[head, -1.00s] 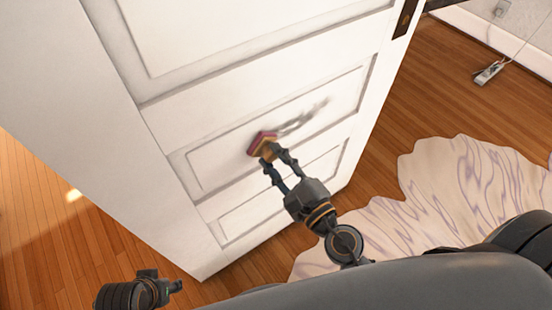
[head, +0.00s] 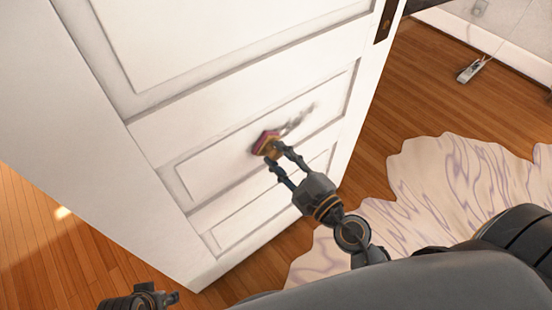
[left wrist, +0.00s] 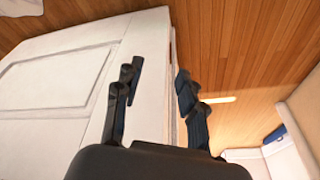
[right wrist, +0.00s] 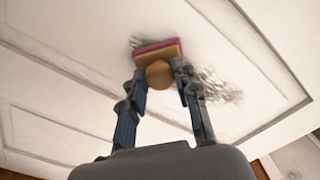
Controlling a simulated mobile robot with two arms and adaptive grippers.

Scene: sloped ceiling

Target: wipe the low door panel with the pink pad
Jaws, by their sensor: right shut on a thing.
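The white low door panel (head: 215,165) is a recessed rectangle on the door, with a grey smudge (head: 298,119) to the right of the pad. My right gripper (head: 273,157) is shut on the pink pad (head: 265,139), which has a pink layer, a tan layer and a round knob. The pad appears to be against the panel. In the right wrist view, grey marks (right wrist: 218,87) show to the right of the pad (right wrist: 160,48), with a small patch to its left. My left gripper (left wrist: 156,75) is open and empty beside the door's edge; only part shows in the head view.
The door (head: 90,130) stands over a wood floor (head: 50,245). A pale wavy-edged rug (head: 450,190) lies at the right. A power strip (head: 470,70) with a cord is on the floor near the far wall.

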